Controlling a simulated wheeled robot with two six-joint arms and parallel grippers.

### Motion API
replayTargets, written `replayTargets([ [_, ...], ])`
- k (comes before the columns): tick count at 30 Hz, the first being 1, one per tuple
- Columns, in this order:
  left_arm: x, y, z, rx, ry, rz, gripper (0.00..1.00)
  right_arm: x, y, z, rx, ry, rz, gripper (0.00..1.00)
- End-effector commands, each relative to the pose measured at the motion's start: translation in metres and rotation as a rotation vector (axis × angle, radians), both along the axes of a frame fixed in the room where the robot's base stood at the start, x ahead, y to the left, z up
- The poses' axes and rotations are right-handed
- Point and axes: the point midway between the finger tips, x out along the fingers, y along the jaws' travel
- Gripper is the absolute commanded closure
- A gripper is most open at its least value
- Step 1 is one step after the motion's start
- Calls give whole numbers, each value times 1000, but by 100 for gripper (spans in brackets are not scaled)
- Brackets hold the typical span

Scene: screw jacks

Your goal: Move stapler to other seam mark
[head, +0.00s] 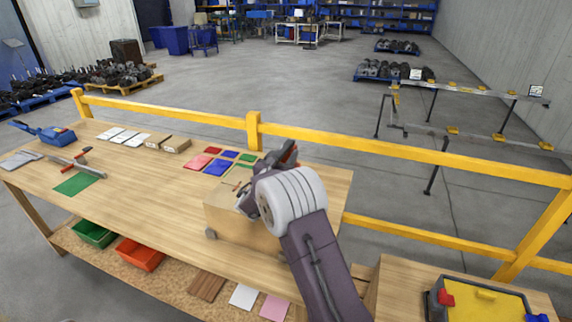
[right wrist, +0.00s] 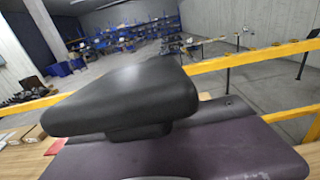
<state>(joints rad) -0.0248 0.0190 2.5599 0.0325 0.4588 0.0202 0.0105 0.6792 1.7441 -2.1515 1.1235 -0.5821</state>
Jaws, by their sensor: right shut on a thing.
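A dark stapler-like tool with a red part (head: 284,154) shows just beyond my right wrist in the head view. My right gripper (head: 262,178) is shut on it, above the back right of a tan carton (head: 228,222). My wrist hides much of the grip and the carton's right side. In the right wrist view a large dark grey block (right wrist: 120,100) fills the middle; I cannot tell whether it is the tool or part of my gripper. Seam marks cannot be made out. My left gripper is not in view.
The carton stands on a wooden workbench (head: 130,205). Coloured cards (head: 221,167), a blue tool (head: 45,133), a red-handled screw jack (head: 72,162) and small boxes (head: 175,145) lie left. A yellow rail (head: 400,152) runs behind. A yellow-topped case (head: 485,302) stands lower right.

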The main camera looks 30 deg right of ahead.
Motion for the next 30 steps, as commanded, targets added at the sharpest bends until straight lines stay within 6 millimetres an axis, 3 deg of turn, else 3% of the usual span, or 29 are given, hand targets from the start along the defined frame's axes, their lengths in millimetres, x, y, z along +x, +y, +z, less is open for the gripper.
replayTargets([
  [3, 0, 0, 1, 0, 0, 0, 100, 1, 0, -1, -4, -5, 0, 100],
  [11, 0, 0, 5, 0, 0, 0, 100, 1, 0, -36, -4, -3, 0, 100],
  [23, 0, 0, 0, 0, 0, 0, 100, 0, 0, -41, -4, -6, 0, 100],
  [24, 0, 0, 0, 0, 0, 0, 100, 0, 0, -43, 0, 0, 1, 58],
  [25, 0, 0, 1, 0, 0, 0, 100, 0, 0, -43, -1, 1, 1, 50],
  [26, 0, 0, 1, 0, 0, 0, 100, 0, 0, -43, -1, 1, 0, 42],
  [30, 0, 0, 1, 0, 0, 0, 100, 0, 0, -43, -1, 1, 0, 42],
])
